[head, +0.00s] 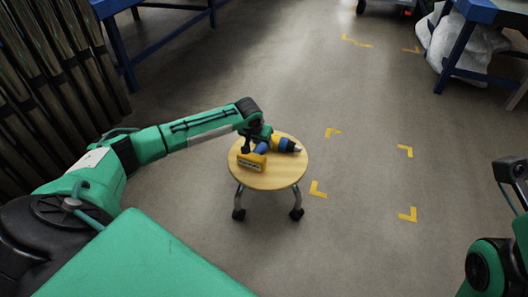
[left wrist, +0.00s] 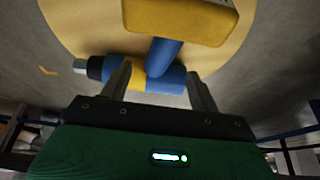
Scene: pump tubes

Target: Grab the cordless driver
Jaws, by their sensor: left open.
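The cordless driver (head: 284,145) lies on a round wooden stool (head: 278,176). It has a blue and yellow body, a dark nose pointing right in the head view and a yellow battery block. My left gripper (head: 254,143) is right over the driver, partly covering it. In the left wrist view the driver's body (left wrist: 144,76) lies across the space in front of the two fingers of my left gripper (left wrist: 160,84), with the handle between them. The jaws are open; I cannot tell whether the fingers touch the driver. My right gripper (head: 508,170) is at the right edge, its fingers unclear.
The stool stands on wheeled legs on a grey floor with yellow corner marks (head: 318,188). Dark tall pipes (head: 50,70) stand at the left. Blue tables (head: 480,12) are at the back, with white plastic bags (head: 470,45) at the right. The floor right of the stool is clear.

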